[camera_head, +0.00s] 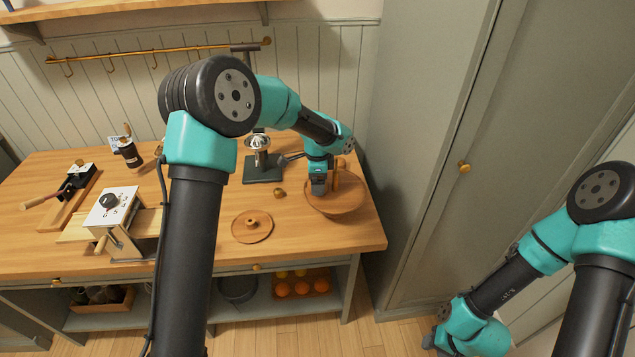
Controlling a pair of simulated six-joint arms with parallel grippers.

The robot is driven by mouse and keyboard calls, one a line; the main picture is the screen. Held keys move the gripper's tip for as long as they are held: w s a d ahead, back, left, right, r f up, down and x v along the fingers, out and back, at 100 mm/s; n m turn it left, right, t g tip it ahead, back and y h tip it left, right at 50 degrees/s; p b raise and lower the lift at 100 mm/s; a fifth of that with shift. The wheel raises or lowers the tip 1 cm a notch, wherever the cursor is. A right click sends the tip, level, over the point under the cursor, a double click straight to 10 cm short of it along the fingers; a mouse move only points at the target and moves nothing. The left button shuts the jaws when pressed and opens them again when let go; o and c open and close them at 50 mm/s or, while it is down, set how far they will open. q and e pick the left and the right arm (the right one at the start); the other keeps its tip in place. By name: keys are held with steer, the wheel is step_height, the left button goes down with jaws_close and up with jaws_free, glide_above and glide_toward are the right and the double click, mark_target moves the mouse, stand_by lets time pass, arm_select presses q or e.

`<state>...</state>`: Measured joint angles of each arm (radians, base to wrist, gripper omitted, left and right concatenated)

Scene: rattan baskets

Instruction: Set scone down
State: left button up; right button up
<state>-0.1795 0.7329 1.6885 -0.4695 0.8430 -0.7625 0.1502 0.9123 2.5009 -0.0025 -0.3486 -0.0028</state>
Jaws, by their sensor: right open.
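My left gripper (320,187) is low over a round brown basket or tray (340,207) at the right of the wooden table. Its arm hides much of the view, and I cannot tell whether its jaws are open or hold anything. A small golden-brown lump (280,192), possibly the scone, lies on the table left of the basket, apart from the gripper. A round brown lid with a knob (252,226) lies flat in front of it. My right gripper (433,341) is open, low by the floor, right of the table, and only partly visible.
A dark stand with a silver cup (258,158) is behind the lump. A white box with a dial (113,207), a grinder (127,151) and a wooden-handled tool (72,183) are on the left. A tall cabinet (425,140) borders the table's right. The front-right tabletop is clear.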

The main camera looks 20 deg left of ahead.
arm_select(q)
step_height(320, 180, up, 11)
stand_by(0.4)
